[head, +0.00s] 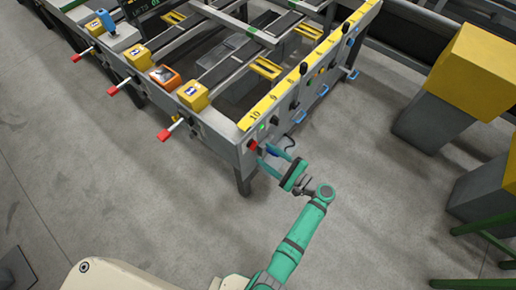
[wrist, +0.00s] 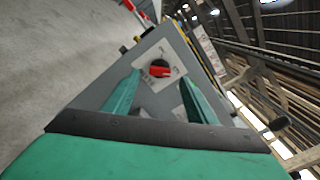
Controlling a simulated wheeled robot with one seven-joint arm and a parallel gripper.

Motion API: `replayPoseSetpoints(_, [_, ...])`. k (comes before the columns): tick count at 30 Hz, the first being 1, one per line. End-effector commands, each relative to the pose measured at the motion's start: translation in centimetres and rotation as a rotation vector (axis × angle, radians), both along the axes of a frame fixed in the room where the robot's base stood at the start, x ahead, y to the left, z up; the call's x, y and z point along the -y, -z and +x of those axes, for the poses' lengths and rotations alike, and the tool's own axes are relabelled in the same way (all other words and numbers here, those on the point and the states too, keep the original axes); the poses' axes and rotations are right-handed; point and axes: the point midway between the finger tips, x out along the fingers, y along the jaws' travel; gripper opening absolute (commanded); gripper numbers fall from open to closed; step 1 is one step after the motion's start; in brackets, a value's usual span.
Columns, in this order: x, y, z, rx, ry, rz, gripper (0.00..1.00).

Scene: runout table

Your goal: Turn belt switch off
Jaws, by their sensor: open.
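The belt switch (wrist: 159,69) is a red rotary knob on a dark round base, set in a light plate with small markings. It also shows in the head view as a small red spot (head: 253,144) on the end of the grey table frame. My gripper (head: 270,158) is open and empty, close to that panel. In the wrist view my gripper's two green fingers (wrist: 161,84) point at the panel, with the knob between and just beyond their tips. I cannot tell whether they touch the panel. The right finger partly hides a second light plate.
A yellow numbered strip (head: 308,66) runs along the table's top edge, with black knobs and blue handles below. Red-tipped levers (head: 170,130) stick out on the left side. Yellow-topped grey boxes (head: 474,72) stand at right. The floor around my arm is clear.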

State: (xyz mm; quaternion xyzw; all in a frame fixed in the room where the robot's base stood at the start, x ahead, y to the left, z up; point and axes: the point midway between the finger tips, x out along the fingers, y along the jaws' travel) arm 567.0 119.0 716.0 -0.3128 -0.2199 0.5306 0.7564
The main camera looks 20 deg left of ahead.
Motion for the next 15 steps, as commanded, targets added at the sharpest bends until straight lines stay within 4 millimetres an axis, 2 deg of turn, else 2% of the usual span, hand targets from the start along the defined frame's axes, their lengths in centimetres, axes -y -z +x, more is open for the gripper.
replayPoseSetpoints(1, [-0.9,0.0,0.3,0.000,-0.003,0.000,0.52])
replayPoseSetpoints(6, [-3.2,0.0,1.2,0.001,-0.001,0.000,0.52])
replayPoseSetpoints(15, [-4.9,0.0,1.8,0.001,0.001,0.000,0.52])
